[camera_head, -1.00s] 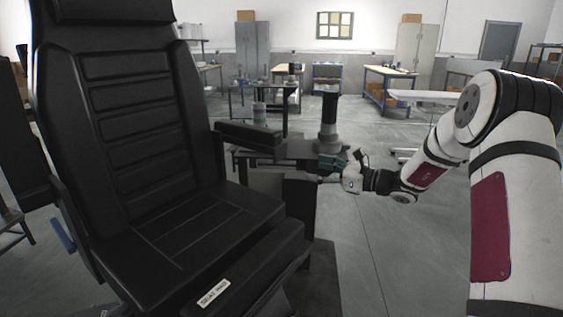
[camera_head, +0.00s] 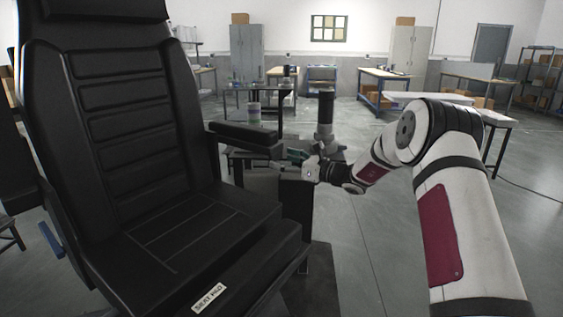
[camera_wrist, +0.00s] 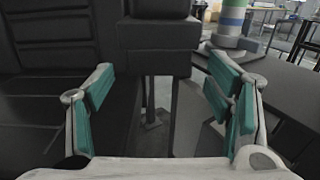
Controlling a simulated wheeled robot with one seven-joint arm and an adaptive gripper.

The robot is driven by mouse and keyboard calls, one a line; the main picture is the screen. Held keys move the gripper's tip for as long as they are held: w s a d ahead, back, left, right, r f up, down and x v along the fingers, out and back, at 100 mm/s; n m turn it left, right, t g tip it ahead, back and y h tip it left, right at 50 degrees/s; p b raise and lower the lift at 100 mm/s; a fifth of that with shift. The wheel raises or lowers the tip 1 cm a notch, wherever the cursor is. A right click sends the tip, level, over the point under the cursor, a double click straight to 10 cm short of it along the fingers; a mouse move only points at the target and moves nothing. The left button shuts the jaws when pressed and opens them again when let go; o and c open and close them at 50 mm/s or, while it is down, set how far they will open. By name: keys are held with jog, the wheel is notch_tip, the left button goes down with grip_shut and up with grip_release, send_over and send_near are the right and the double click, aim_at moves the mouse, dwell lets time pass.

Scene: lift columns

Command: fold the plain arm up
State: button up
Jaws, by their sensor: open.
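The black chair (camera_head: 125,130) fills the left of the head view. Its near-side padded armrest (camera_head: 243,134) lies level, with its front end toward my gripper (camera_head: 297,155). No label shows on this armrest. My gripper is open and empty, its teal-padded fingers just off the armrest's front end. In the wrist view, the blunt dark end of the armrest (camera_wrist: 155,48) sits ahead and above, between the spread fingers of my gripper (camera_wrist: 163,105). I cannot tell whether they touch it. The armrest's hinge is not clearly visible.
A dark upright post (camera_head: 325,108) on a grey base stands just beyond my gripper, on a dark side surface. A label reading "SEAT" (camera_head: 209,297) is on the seat's front edge. A blue lever (camera_head: 52,238) is at the chair's left. Open floor lies to the right.

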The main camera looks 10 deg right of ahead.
jog(key=shift+w+a, duration=0.45)
